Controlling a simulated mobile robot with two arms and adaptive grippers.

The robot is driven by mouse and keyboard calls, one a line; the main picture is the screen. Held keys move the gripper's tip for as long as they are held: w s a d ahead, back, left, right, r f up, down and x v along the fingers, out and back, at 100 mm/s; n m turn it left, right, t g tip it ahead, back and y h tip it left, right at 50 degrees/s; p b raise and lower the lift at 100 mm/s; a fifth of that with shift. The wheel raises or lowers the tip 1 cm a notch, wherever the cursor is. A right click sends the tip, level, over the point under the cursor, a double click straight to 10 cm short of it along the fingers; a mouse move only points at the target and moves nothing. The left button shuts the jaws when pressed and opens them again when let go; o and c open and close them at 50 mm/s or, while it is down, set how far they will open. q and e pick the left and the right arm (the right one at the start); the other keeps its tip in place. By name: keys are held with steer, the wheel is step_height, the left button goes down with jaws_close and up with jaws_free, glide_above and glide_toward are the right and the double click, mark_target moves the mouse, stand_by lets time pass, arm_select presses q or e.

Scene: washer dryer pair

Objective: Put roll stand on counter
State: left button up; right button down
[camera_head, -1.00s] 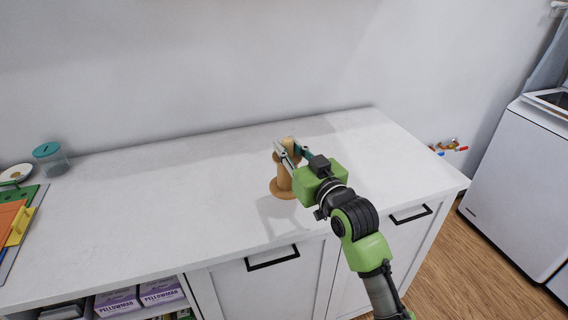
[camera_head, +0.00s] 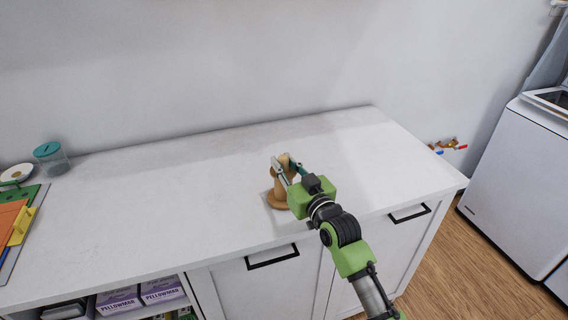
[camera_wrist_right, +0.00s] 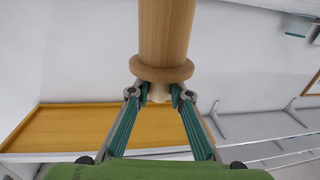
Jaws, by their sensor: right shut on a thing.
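The roll stand (camera_head: 280,187) is a wooden post with a round base, upright over the middle of the white counter (camera_head: 180,205). Its base is very close to the counter top; I cannot tell for sure whether it touches. My right gripper (camera_head: 286,168) is shut on the upper end of the stand. In the right wrist view, the fingertips (camera_wrist_right: 158,93) close on a narrow end beside a ring of the wooden stand (camera_wrist_right: 165,35). My left gripper is not in view.
A jar with a teal lid (camera_head: 49,159), a plate (camera_head: 15,174) and colored boards (camera_head: 14,222) lie at the counter's left end. The counter is clear around the stand. A white washer (camera_head: 522,180) stands to the right, past a gap of wooden floor.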

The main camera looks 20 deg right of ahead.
steer(key=c, duration=1.8)
jaws_free()
steer(key=shift+f, duration=0.1)
steer(key=shift+c, duration=0.2)
steer(key=shift+r, duration=0.2)
steer(key=shift+s+f, duration=0.15)
steer(key=shift+s, duration=0.15)
steer(key=s+d+b, duration=0.1)
steer(key=s+d, duration=0.1)
steer(key=s, duration=0.9)
steer(key=shift+s+b, duration=0.2)
steer(key=shift+b, duration=0.15)
